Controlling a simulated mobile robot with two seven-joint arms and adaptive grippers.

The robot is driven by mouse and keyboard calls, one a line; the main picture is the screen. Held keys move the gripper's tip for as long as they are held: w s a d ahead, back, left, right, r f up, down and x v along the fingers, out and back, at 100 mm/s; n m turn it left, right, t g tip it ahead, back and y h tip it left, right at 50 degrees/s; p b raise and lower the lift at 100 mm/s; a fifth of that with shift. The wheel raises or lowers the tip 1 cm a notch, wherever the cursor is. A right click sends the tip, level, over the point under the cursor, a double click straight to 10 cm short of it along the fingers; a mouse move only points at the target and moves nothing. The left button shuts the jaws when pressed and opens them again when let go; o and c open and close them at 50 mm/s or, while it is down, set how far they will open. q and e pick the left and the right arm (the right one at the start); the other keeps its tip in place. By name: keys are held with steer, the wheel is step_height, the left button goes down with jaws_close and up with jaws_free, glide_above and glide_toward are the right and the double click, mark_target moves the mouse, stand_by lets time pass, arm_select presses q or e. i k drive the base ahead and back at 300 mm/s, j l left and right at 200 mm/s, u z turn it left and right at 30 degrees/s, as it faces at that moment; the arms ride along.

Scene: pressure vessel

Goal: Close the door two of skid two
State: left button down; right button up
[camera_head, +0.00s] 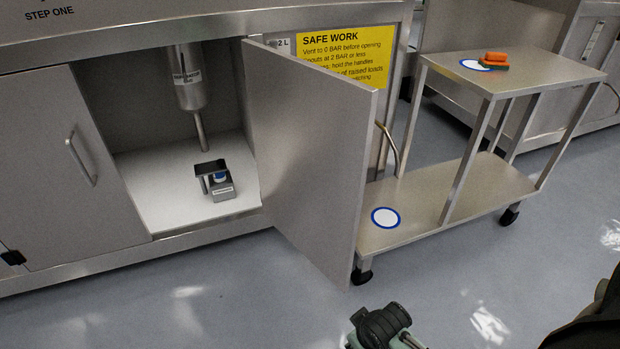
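A grey cabinet door (310,150) stands open in the middle of the view, swung out toward me. Its far edge is at the right side of the cabinet opening, and its free edge is nearest me at the right. I see its inner face; its outer face is hidden. A curved metal bar (391,150) shows just beyond the free edge; I cannot tell whether it belongs to the door. Part of my gripper or wrist (382,326), apparently on my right arm, shows low in front of the door, apart from it. Its fingers are not clear. My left gripper is not in view.
Inside the cabinet are a metal pipe fitting (187,80) and a small dark bracket (216,181). A shut door (50,170) is at left.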

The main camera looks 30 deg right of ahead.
mark_target(313, 125)
steer(key=l+u, duration=0.1)
steer(key=l, duration=0.25)
steer(key=k+l+u, duration=0.1)
steer(key=l, duration=0.3)
steer(key=k+l+u, duration=0.15)
steer(key=l, duration=0.2)
steer(key=l+u, duration=0.15)
steer(key=l, duration=0.4)
steer(key=k+l+u, duration=0.15)
steer(key=l, duration=0.4)
steer(key=i+l, duration=0.15)
steer(key=l, duration=0.2)
steer(key=i+l, duration=0.2)
steer(key=i+l+u, duration=0.1)
steer(key=l, duration=0.35)
steer(key=k, duration=0.2)
steer(key=k+l+u, duration=0.1)
steer(key=l, duration=0.3)
steer(key=k+l+u, duration=0.1)
steer(key=l, duration=0.3)
steer(key=k+l, duration=0.1)
steer(key=l, duration=0.25)
steer(key=u, duration=0.05)
